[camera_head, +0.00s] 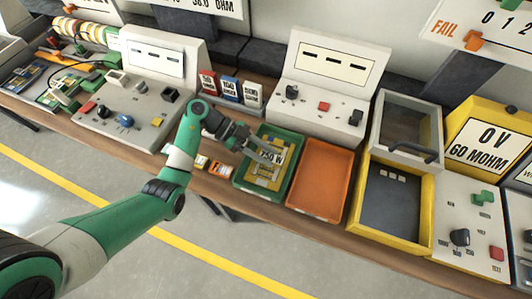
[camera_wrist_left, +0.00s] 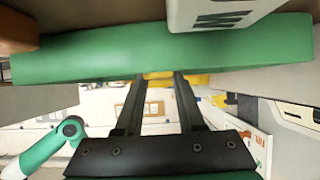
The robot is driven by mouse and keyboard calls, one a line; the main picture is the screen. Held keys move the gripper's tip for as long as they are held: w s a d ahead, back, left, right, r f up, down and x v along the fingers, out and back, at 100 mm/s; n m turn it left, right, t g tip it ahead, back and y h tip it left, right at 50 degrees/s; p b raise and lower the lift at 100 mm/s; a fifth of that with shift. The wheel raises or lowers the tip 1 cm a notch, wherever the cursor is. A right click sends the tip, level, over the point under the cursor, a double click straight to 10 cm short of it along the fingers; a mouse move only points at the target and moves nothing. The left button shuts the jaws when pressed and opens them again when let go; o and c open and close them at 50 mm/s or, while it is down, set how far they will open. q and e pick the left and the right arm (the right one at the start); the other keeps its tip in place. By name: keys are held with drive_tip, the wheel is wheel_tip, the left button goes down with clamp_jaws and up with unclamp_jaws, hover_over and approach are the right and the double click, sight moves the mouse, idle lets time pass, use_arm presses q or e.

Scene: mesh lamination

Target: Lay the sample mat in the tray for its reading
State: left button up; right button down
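A yellow piece (camera_head: 265,172) with grey parts lies in the green tray (camera_head: 242,184) in the head view. I cannot tell whether this piece is the sample mat. My left gripper (camera_head: 272,151) reaches over the tray's far left part, close to the label. In the left wrist view its two fingers (camera_wrist_left: 158,88) stand apart with background between them. Their tips end at a green edge (camera_wrist_left: 90,55), which seems to be the tray and hides what lies beyond. My right gripper is not in view.
An empty orange tray (camera_head: 319,180) stands right of the green tray. Further right is a yellow-rimmed box (camera_head: 358,195) with its windowed lid (camera_head: 408,112) raised. A meter (camera_head: 483,148) reads "0 V, 60 MOHM". Small coloured boxes (camera_head: 230,89) and consoles stand behind.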

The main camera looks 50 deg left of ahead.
use_arm(q)
drive_tip(key=o, duration=0.4)
drive_tip(key=shift+r, duration=0.25)
drive_tip(key=p+v, duration=0.5)
drive_tip(key=v, duration=0.7)
drive_tip(key=shift+p, duration=0.35)
drive_tip(key=shift+f, duration=0.1)
